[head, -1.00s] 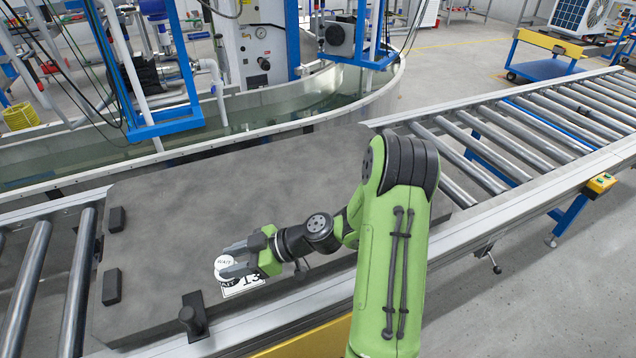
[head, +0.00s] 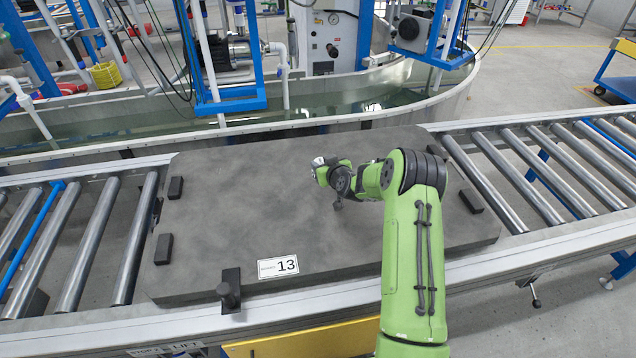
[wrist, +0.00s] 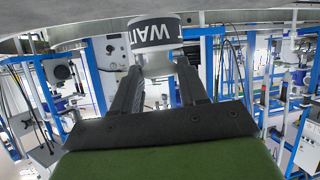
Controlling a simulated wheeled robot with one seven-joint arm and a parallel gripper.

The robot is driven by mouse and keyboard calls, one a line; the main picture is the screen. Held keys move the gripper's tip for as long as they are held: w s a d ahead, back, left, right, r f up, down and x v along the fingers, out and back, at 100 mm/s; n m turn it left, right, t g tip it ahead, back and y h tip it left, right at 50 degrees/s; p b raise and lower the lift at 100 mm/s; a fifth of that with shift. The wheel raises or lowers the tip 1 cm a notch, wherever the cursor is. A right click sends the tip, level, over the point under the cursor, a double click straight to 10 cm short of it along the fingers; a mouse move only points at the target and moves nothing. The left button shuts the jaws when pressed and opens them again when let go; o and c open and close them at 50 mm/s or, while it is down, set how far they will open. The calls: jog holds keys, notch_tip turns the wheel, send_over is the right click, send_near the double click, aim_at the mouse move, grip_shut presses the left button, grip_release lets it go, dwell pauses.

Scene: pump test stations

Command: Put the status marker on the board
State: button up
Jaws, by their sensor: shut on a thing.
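The status marker is a short pale cylinder with a dark band lettered "WAIT" (wrist: 153,34). My gripper (wrist: 157,70) is shut on it, with the marker between and beyond the fingertips in the wrist view. In the head view my gripper (head: 320,173) is small and partly turned away, over the middle of a grey slab (head: 240,210); the marker shows as a pale spot (head: 317,161) at its tip. The marker looks apart from the slab. I cannot tell which surface is the board.
A white label with "13" (head: 278,266) lies at the slab's front edge. Several black blocks (head: 163,248) and a dark post (head: 229,290) stand along the slab's edges. Roller conveyors (head: 515,180) run left and right. A water tank (head: 400,105) with blue frames stands behind.

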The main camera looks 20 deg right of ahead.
notch_tip(320, 180, down, 10)
jog(key=shift+b, duration=1.1)
jog(key=shift+f, duration=0.1)
jog(key=o, duration=1.1)
